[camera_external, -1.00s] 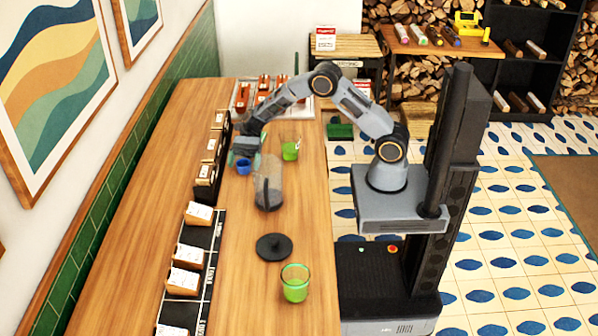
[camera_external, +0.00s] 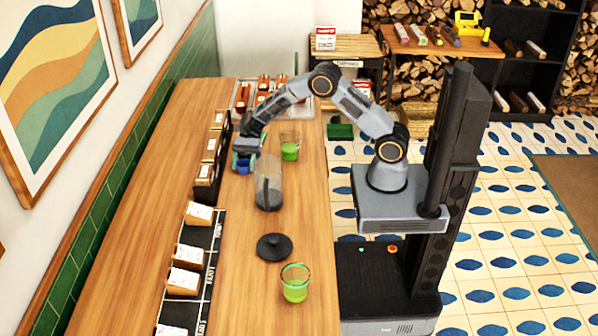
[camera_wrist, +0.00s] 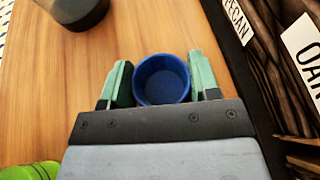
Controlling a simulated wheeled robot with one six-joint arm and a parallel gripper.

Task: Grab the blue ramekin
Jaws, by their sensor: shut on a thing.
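The blue ramekin (camera_wrist: 162,80) stands between the two green fingertips of my gripper (camera_wrist: 160,84) in the wrist view, with its open top facing the camera. The ramekin looks empty. In the external view the ramekin (camera_external: 243,167) is a small blue shape at my gripper (camera_external: 243,160), low over the wooden counter. My gripper is shut on the ramekin, one finger on each side. I cannot tell whether the ramekin still touches the counter.
A clear jar (camera_external: 268,187) stands close to the gripper on the counter (camera_external: 225,270). A dark labelled rack (camera_external: 205,190) runs along the left.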

